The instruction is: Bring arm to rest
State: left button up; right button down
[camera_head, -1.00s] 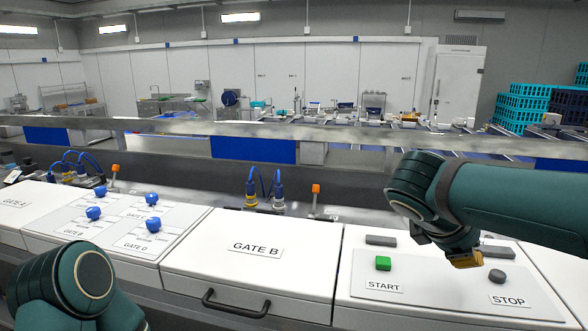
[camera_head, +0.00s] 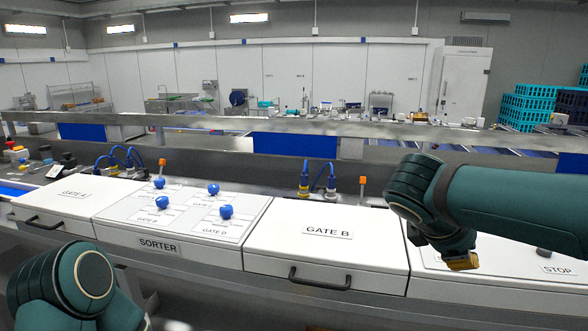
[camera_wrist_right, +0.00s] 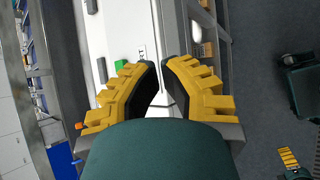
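My right arm enters from the right in the head view, with its gripper (camera_head: 460,262) pointing down over the white console, left of the STOP label. In the right wrist view, the yellow fingers of this gripper (camera_wrist_right: 160,64) stand apart with nothing between them. Only rounded dark green links of my left arm (camera_head: 62,282) show in the head view, at the lower left. A yellow finger part of my left gripper (camera_wrist_right: 288,158) appears small in the lower right of the right wrist view; its opening cannot be made out.
The GATE B cover (camera_head: 325,245) has a black handle (camera_head: 320,279). Left of it is the SORTER panel (camera_head: 180,215) with several blue knobs, then the GATE A cover (camera_head: 75,198). A green button (camera_wrist_right: 121,64) shows in the wrist view. Orange-topped posts (camera_head: 362,181) and blue cables stand behind.

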jog(key=w+a+f+g+y+b, duration=0.1)
jog(key=a+f+y, duration=0.25)
jog(key=f, duration=0.75)
jog(key=w+a+f+g+y+b, duration=0.15)
jog(key=a+f, duration=0.25)
jog(key=f, duration=0.8)
jog(key=s+a+f+m+y+b, duration=0.2)
jog(key=s+a+f+m, duration=0.1)
jog(key=f, duration=0.8)
jog(key=s+a+f+m+y+b, duration=0.2)
jog(key=s+f+m, duration=0.3)
jog(key=f, duration=0.6)
jog(key=s+a+f+m+y+b, duration=0.3)
jog(key=f+m, duration=0.4)
jog(key=f, duration=0.5)
jog(key=shift+s+a+t, duration=0.45)
jog(key=shift+s+a, duration=0.3)
jog(key=shift+s, duration=0.05)
